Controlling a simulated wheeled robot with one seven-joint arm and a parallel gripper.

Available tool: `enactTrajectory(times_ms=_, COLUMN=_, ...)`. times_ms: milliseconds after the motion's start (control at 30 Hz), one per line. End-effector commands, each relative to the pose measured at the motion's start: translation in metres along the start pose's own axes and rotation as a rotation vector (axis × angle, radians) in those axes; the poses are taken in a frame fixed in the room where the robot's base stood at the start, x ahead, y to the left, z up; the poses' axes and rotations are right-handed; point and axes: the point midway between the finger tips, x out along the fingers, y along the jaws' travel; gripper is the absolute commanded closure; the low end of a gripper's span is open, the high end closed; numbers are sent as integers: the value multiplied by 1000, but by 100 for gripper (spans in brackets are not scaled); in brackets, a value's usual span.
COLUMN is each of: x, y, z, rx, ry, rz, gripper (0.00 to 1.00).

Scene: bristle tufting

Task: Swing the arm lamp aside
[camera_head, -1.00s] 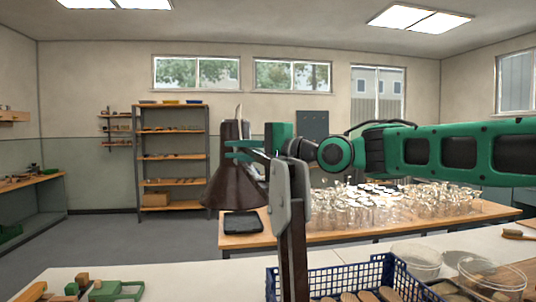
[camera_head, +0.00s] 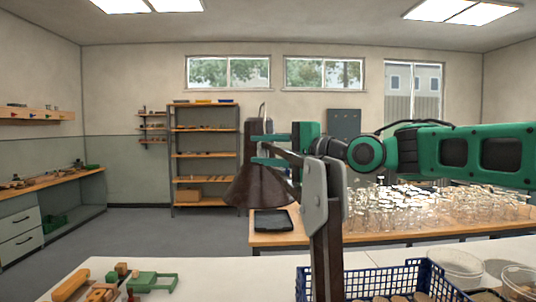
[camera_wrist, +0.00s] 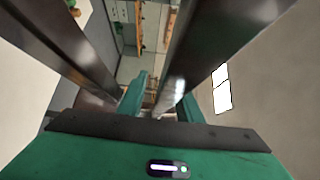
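A thin pale rod rises from the top of the shade. My green gripper (camera_head: 262,150) reaches in from the right, its two fingers one above the other at the neck of the shade, shut on the lamp. In the wrist view, my gripper (camera_wrist: 155,105) has a shiny rod between its fingers, and dark lamp bars (camera_wrist: 215,50) pass on both sides. The exact contact is partly hidden.
Small wooden and green parts (camera_head: 150,282) lie at left. Behind is a wooden table (camera_head: 395,232) crowded with glassware.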

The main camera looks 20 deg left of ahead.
Motion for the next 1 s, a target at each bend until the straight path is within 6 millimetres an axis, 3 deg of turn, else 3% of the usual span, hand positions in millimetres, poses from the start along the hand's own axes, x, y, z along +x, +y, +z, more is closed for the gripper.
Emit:
enactTrajectory(times_ms=167, x=-15, y=-1, z=-2, rx=-1, ry=3, rz=0, gripper=68)
enactTrajectory(times_ms=600, x=-91, y=1, z=-4, rx=1, ry=3, rz=1, gripper=68)
enactTrajectory(times_ms=800, x=-105, y=1, z=-3, rx=1, ry=-1, rz=1, gripper=68)
enactTrajectory(times_ms=1000, x=-107, y=1, z=-3, rx=1, ry=-1, rz=1, gripper=68)
